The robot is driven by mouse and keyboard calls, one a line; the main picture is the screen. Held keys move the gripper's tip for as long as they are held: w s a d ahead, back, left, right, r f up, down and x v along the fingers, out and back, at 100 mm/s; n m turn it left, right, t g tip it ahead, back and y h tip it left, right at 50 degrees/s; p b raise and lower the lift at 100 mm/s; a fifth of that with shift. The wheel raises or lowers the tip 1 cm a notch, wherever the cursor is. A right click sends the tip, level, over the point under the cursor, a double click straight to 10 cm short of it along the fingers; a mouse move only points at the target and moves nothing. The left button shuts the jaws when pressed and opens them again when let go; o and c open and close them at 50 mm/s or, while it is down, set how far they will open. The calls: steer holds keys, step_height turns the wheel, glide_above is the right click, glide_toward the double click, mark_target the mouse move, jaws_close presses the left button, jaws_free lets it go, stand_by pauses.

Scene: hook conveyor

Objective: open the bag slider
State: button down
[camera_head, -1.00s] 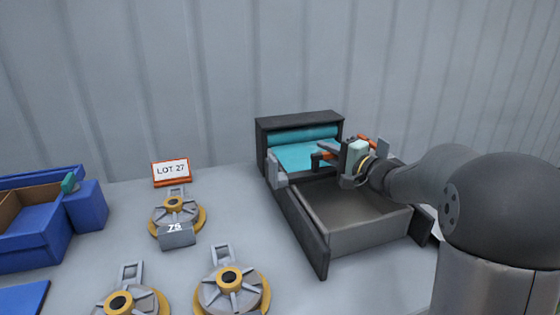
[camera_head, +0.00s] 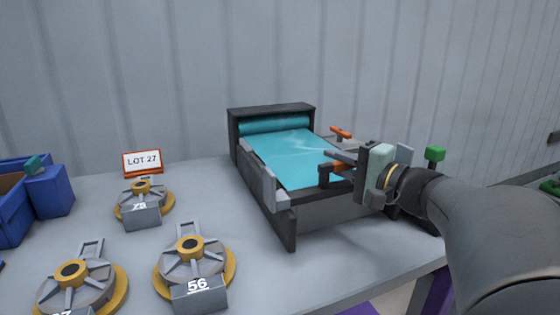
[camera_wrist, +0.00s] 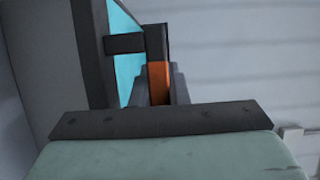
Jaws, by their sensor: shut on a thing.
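The bag machine is a dark box (camera_head: 290,228) with a teal sheet (camera_head: 290,155) spread over its top from a teal roll (camera_head: 275,124) at the back. A dark slider bar with an upright handle (camera_head: 326,174) sits near the front of the sheet. My gripper (camera_head: 345,163) is at the right side of the box, its fingers reaching left to the handle. In the wrist view the fingers (camera_wrist: 158,85) close around an orange piece of the handle (camera_wrist: 160,82), beside a dark upright post. The exact contact is partly hidden by the gripper body.
Several round grey and yellow hook pieces (camera_head: 194,262) stand on the table at left. A LOT 27 sign (camera_head: 142,162) and a blue bin (camera_head: 48,190) are farther left. An orange lever (camera_head: 341,132) and a green knob (camera_head: 435,153) are at the right.

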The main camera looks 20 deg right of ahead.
steer(key=c, duration=1.4)
jaws_free()
steer(key=p+v, duration=0.1)
steer(key=v, duration=1.6)
steer(key=shift+s, duration=0.25)
